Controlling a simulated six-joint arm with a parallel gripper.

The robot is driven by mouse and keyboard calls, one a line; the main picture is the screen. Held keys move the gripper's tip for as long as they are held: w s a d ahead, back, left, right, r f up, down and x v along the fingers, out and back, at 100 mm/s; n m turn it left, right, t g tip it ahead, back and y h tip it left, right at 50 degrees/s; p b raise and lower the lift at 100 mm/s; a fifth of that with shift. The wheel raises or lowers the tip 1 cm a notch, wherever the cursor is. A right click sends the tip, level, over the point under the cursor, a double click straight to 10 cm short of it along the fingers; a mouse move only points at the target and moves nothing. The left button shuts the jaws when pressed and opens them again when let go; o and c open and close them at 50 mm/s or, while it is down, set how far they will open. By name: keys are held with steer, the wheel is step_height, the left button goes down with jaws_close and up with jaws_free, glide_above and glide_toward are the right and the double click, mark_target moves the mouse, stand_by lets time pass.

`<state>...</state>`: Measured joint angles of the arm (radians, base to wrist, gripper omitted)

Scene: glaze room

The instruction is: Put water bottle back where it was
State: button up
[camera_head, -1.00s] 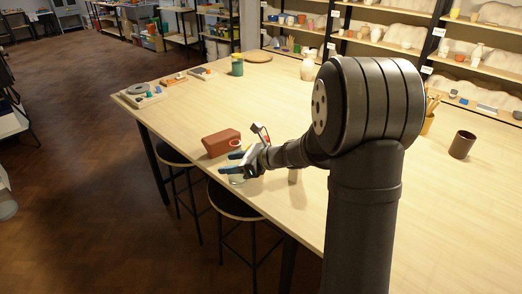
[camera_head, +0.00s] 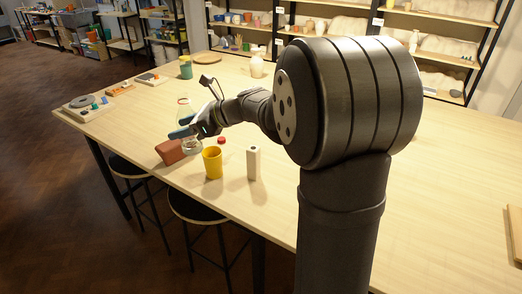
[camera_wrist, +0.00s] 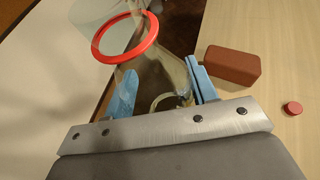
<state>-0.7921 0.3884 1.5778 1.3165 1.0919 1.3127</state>
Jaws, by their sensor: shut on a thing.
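The water bottle is a clear vessel with a red ring at its mouth; in the wrist view the bottle (camera_wrist: 172,68) stands between my two blue fingers, its ring toward the upper left. My gripper (camera_wrist: 162,82) is shut on it. In the head view the gripper (camera_head: 183,129) is over the table's left part, beside a red-brown brick, and the bottle (camera_head: 186,112) shows partly behind the fingers. Its base is partly hidden, so I cannot tell whether it touches the table. A small red disc (camera_head: 221,140) lies to the right; it also shows in the wrist view (camera_wrist: 292,108).
A green jar (camera_head: 186,69), a pale vase (camera_head: 256,68) and trays (camera_head: 88,108) are farther back. Stools (camera_head: 192,207) stand at the near edge.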

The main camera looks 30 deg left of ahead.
steer(key=w+d+m+t, duration=0.1)
steer(key=w+d, duration=0.4)
steer(key=w, duration=0.5)
steer(key=w+d+m+t+y, duration=0.1)
steer(key=w+d, duration=0.4)
steer(key=w, duration=0.5)
steer(key=w+d+m+t, duration=0.15)
steer(key=w+d, duration=0.35)
steer(key=w, duration=0.6)
steer(key=shift+s+a+f, duration=0.3)
steer(key=shift+a+f, duration=1.5)
steer(key=shift+f, duration=0.9)
steer(key=shift+s+a+f, duration=0.35)
steer(key=shift+a+f, duration=1.5)
steer(key=shift+f, duration=0.8)
steer(key=shift+s+a+f, duration=0.3)
steer(key=shift+a+f, duration=1.5)
steer(key=shift+f, duration=0.9)
steer(key=shift+f, duration=0.1)
steer(key=o, duration=1.1)
steer(key=shift+f, duration=0.1)
